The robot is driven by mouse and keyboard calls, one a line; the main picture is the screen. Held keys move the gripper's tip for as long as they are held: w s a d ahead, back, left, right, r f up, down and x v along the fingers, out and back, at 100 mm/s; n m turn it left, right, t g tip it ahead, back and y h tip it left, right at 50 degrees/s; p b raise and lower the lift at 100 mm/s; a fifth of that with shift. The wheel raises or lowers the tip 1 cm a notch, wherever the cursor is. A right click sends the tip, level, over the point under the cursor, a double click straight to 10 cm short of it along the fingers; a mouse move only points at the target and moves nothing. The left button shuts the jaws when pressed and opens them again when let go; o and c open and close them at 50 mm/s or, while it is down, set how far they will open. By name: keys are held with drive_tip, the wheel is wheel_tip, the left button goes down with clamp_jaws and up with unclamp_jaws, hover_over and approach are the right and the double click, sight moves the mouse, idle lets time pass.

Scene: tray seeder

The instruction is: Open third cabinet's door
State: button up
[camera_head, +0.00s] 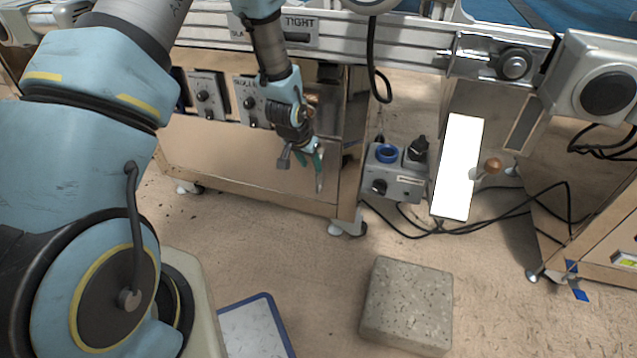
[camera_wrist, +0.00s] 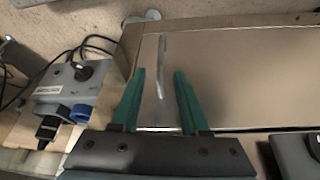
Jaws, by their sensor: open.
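A metal cabinet (camera_head: 240,160) with a shiny brownish front stands below the machine's rail; I cannot tell whether it is the third one. Its flat door panel (camera_wrist: 240,80) looks shut and fills the right of the wrist view. A thin silver bar handle (camera_wrist: 162,52) runs up the door near its edge, and also shows in the head view (camera_head: 320,182). My gripper (camera_head: 313,160) is in front of the cabinet's right end. In the wrist view its two green fingers (camera_wrist: 160,74) are open, pointing at the handle, one on either side of its line. Whether they touch it is unclear.
A grey control box (camera_head: 396,180) with knobs and a blue ring stands right of the cabinet, with loose black cables. A white panel (camera_head: 458,165) is beside it. A speckled block (camera_head: 407,303) lies on the floor. The floor before the cabinet is mostly clear.

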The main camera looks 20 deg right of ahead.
sight(316, 178)
drive_tip(key=b+x, duration=0.2)
drive_tip(key=x, duration=0.8)
drive_tip(key=shift+f, duration=0.1)
clamp_jaws()
drive_tip(key=shift+a, duration=0.1)
idle(1.1)
